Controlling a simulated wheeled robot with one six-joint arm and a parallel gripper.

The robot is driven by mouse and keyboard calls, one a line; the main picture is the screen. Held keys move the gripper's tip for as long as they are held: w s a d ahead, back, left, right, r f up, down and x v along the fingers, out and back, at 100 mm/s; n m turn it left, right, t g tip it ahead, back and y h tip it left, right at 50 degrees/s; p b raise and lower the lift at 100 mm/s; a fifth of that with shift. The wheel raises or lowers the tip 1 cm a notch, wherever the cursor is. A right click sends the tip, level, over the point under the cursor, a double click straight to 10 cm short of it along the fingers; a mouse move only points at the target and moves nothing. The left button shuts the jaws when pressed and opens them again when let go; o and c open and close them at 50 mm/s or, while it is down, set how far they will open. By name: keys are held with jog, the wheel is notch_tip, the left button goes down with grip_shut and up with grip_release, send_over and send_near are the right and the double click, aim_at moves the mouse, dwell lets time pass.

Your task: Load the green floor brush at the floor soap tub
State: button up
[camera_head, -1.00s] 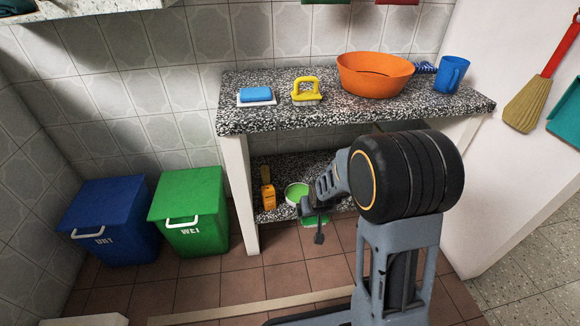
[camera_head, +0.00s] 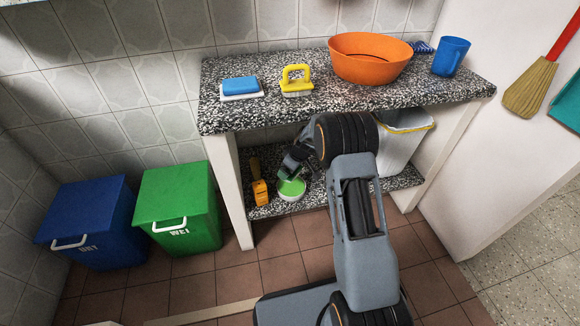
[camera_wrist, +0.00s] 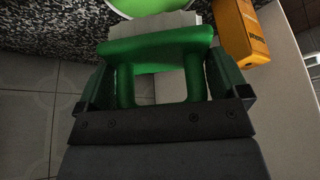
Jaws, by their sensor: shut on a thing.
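My gripper (camera_wrist: 160,95) is shut on the green floor brush (camera_wrist: 158,48), holding it by its handle between the two fingers. Its pale bristles (camera_wrist: 190,19) face the floor soap tub (camera_wrist: 150,6), whose green inside shows just past them. Whether the bristles touch the soap cannot be told. In the head view the white tub (camera_head: 292,194) with green soap stands on the lower shelf, and my gripper (camera_head: 288,168) is over its back part. The brush is mostly hidden there.
An orange box-like item (camera_head: 260,192) stands just left of the tub; it also shows in the wrist view (camera_wrist: 242,30). A white bin (camera_head: 402,150) is on the shelf's right. The speckled counter (camera_head: 300,108) lies overhead, with a white leg (camera_head: 232,190) at left.

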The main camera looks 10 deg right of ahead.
aim_at(290, 177)
jog(key=shift+w+f, duration=0.15)
jog(key=shift+f, duration=0.1)
jog(key=shift+f+b, duration=1.15)
jog(key=shift+f, duration=1.65)
jog(key=shift+f+b, duration=0.65)
jog(key=shift+b, duration=0.35)
dwell(0.8)
jog(key=shift+r, duration=0.1)
jog(key=shift+r+p, duration=1.65)
jog(key=shift+r, duration=1.9)
